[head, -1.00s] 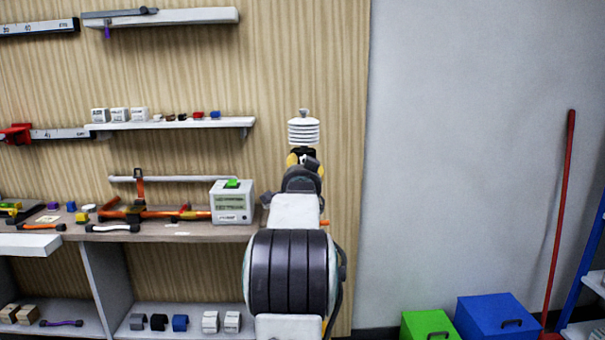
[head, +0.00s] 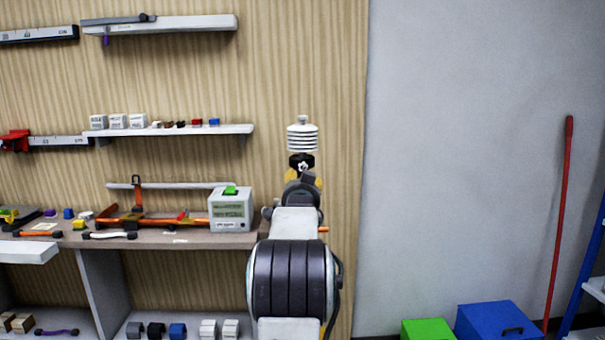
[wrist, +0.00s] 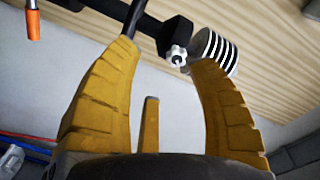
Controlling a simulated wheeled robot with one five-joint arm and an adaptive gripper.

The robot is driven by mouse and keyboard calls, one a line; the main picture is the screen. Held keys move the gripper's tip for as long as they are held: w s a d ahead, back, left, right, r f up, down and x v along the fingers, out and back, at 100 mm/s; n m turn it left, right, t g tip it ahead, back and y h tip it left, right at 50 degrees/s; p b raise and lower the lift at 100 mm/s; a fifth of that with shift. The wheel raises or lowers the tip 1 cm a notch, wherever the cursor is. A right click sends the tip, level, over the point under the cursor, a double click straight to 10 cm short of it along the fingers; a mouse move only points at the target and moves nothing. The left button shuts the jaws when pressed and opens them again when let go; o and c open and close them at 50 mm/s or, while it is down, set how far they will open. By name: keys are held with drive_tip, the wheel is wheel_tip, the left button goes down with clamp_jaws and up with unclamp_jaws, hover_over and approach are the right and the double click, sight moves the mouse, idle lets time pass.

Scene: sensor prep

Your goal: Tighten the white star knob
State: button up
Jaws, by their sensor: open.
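The white star knob (wrist: 177,56) is on a black clamp or bracket, beside a white ribbed sensor shield (wrist: 217,54). In the head view the small white knob (head: 303,166) shows on the black bracket (head: 296,159), under the upright ribbed shield (head: 303,138). My gripper (wrist: 165,57) is open and empty, with yellow fingers spread on either side of the knob in the wrist view. The knob appears beyond the fingertips; I cannot tell the exact gap. In the head view my gripper (head: 304,181) is just below the bracket, partly hidden by my arm.
A workbench (head: 190,241) with tools and a grey box (head: 232,210) stands left of my arm. A shelf (head: 180,130) hangs above it. Green (head: 428,330) and blue (head: 495,320) boxes and a red pole (head: 560,220) are at right.

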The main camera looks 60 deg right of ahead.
sight(303, 168)
drive_tip(key=shift+w+d+r+n+p, duration=0.5)
drive_tip(key=shift+d+n, duration=0.65)
drive_tip(key=shift+n, duration=2.2)
drive_tip(key=shift+w+d+r+n+p, duration=0.35)
drive_tip(key=shift+w+d+n+p, duration=0.65)
drive_tip(key=shift+n, duration=2.4)
drive_tip(key=shift+w+d+r+n+p, duration=0.35)
drive_tip(key=shift+d+n, duration=1)
drive_tip(key=shift+n, duration=2)
drive_tip(key=shift+w, duration=0.1)
clamp_jaws()
